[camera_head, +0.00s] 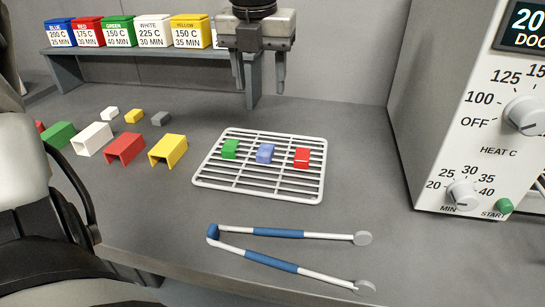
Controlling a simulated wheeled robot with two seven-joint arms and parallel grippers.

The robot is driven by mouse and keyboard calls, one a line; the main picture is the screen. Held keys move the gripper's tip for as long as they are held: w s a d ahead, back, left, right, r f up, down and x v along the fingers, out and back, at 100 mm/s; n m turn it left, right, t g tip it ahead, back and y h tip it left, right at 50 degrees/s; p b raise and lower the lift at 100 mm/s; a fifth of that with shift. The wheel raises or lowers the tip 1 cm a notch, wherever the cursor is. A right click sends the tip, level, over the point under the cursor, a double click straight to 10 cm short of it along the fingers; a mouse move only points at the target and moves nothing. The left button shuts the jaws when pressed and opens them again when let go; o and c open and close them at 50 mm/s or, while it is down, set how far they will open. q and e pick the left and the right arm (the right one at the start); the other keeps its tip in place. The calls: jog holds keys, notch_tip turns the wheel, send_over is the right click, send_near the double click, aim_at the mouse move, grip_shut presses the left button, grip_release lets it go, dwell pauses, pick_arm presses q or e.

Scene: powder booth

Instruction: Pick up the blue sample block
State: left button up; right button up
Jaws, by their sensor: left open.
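The blue sample block (265,153), a small pale-blue block, sits on a white wire rack (204,181) in the middle of the table. A green block (230,149) is to its left and a red block (302,158) to its right, both on the same rack and apart from it. My left gripper (260,88) is at the top middle, pointing down, with its two fingers spread and nothing between them. It appears above and behind the rack, clear of the blocks. My right gripper is not in view.
Blue-and-white tongs (278,233) lie in front of the rack. Coloured channel-shaped pieces, including a yellow one (169,149), stand to the left. A shelf (150,48) holds labelled powder boxes behind. An oven with dials (480,130) stands at right. The table right of the rack is clear.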

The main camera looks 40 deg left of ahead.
pick_arm(q)
send_over(265, 149)
notch_tip(265, 149, down, 9)
jog(key=shift+s+a+f, duration=0.15)
jog(key=shift+f, duration=0.05)
jog(key=f, duration=0.4)
jog(key=shift+d+f+p, duration=0.15)
jog(key=shift+d+p, duration=0.1)
jog(key=shift+p, duration=0.05)
jog(key=shift+f, duration=0.45)
jog(key=c, duration=1.1)
